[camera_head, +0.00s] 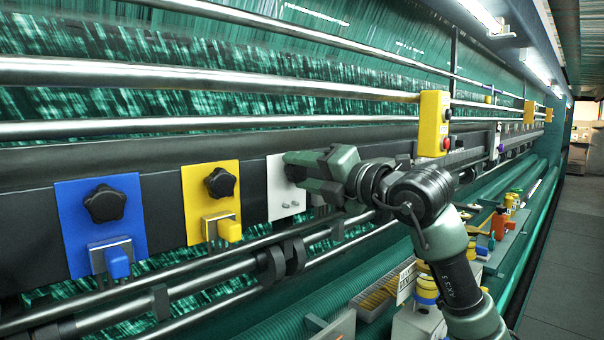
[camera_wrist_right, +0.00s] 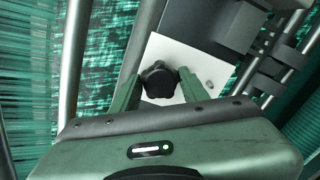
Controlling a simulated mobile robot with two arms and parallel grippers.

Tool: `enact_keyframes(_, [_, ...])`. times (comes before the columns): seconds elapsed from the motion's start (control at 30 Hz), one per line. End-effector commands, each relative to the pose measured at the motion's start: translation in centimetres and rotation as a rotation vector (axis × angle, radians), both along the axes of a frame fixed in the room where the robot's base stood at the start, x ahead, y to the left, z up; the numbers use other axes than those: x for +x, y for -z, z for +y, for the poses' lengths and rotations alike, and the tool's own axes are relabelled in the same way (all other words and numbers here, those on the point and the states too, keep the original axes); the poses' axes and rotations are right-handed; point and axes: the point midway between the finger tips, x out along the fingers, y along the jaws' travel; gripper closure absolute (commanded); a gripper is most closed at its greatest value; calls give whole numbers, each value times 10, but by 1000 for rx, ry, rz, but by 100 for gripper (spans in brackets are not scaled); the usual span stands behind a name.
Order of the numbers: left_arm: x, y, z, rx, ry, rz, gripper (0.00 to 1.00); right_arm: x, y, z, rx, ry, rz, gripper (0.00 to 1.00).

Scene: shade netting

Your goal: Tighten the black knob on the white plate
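The white plate (camera_head: 280,203) is fixed to the dark beam, right of the yellow plate. In the right wrist view the white plate (camera_wrist_right: 205,66) sits tilted, with the black lobed knob (camera_wrist_right: 158,80) on it. My right gripper (camera_head: 296,174) is at the plate and hides much of the knob in the head view. In the wrist view the right gripper's (camera_wrist_right: 159,82) two green fingers stand apart, one on each side of the knob. They look very close to its lobes, and firm contact does not show. My left gripper is not in view.
A blue plate (camera_head: 75,235) and a yellow plate (camera_head: 191,187), each with a black knob, are left of the white plate. Metal rails (camera_head: 200,78) run above and below. A yellow control box (camera_head: 433,125) is to the right. A tool shelf lies below my right arm.

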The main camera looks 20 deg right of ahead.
Motion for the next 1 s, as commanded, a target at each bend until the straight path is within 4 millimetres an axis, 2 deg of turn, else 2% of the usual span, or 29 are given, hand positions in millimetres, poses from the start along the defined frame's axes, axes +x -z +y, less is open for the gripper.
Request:
enact_keyframes(0.47, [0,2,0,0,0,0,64,-4,0,-2,-4,1,-2,41])
enact_keyframes(1.0, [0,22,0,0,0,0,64,-43,1,-16,-4,2,-3,41])
